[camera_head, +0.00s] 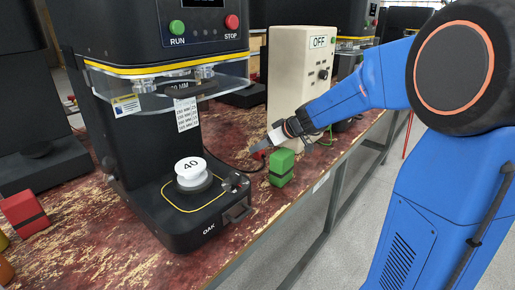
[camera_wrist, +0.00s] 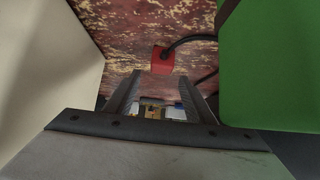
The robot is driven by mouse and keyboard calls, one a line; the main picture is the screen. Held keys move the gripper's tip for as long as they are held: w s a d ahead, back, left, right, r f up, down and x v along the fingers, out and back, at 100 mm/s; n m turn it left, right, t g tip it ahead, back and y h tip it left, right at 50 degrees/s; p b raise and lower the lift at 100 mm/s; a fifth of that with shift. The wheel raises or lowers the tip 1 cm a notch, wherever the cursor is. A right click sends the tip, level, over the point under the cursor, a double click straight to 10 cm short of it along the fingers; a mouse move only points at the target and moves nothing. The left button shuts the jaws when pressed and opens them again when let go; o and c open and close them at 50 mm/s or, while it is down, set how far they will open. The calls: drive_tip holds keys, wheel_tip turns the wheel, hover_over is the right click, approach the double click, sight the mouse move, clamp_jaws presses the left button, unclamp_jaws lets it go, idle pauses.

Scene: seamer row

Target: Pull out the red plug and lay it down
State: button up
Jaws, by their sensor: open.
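The red plug (camera_wrist: 162,61) is ahead of my gripper in the wrist view, with a black cable running off its upper right. In the head view a small piece of red (camera_head: 258,154) shows at the tip of my gripper (camera_head: 266,147), mostly hidden. My gripper (camera_wrist: 160,82) is open, with the plug just beyond and between its fingertips in the picture; I cannot tell whether they touch. I cannot make out a socket around the plug.
A green block with a dark band (camera_head: 281,166) stands close beside my gripper and fills the right of the wrist view. A beige box marked OFF (camera_head: 297,85) stands behind. The bench edge is near.

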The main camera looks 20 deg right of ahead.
drive_tip(key=v, duration=1.3)
drive_tip(key=shift+s+d+r, duration=0.15)
drive_tip(key=shift+s+r, duration=0.1)
drive_tip(key=shift+s, duration=0.05)
